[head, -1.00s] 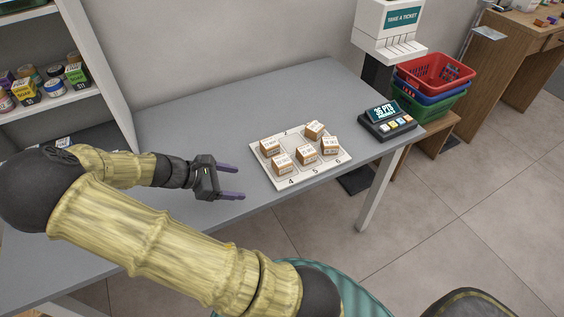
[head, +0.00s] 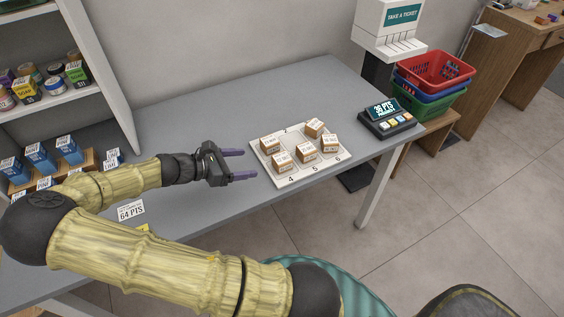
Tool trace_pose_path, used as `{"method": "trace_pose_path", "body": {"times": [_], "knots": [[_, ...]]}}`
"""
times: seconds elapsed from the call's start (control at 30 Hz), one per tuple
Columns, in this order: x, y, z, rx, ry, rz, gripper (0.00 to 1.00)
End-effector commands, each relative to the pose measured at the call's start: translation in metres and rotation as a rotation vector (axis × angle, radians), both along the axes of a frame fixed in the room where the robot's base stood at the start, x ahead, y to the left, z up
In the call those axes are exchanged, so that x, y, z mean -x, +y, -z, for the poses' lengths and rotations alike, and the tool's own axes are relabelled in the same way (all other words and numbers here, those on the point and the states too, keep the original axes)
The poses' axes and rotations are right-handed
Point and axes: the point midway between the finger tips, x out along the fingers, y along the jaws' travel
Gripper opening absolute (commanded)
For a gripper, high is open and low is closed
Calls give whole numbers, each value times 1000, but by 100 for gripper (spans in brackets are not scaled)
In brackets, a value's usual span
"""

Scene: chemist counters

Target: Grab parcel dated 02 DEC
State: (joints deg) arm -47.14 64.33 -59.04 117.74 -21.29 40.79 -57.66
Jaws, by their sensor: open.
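Several small brown parcels with white labels stand on a white numbered board (head: 290,182) on the grey counter. One parcel (head: 270,144) is at the back left, one (head: 314,128) at the back right and one (head: 329,144) at the right. Another parcel (head: 305,151) is in the front middle and one (head: 281,161) at the front left. The label print is too small to read, so I cannot tell which is dated 02 DEC. My gripper (head: 239,164) is open and empty, just left of the board, its purple fingers pointing right towards the parcels.
Blue boxes (head: 38,156) stand at the left. The grey counter (head: 220,110) behind my gripper is clear.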

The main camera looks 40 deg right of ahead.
Motion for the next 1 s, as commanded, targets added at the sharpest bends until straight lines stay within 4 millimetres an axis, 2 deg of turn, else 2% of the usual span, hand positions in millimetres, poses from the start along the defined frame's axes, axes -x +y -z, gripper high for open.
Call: {"method": "trace_pose_path", "body": {"times": [0.2,0.4,0.8,1.0], "knots": [[10,-36,15,3,2,5,71],[15,-60,25,0,2,2,71],[16,-64,27,0,0,1,71],[22,-87,34,2,3,5,71]]}}
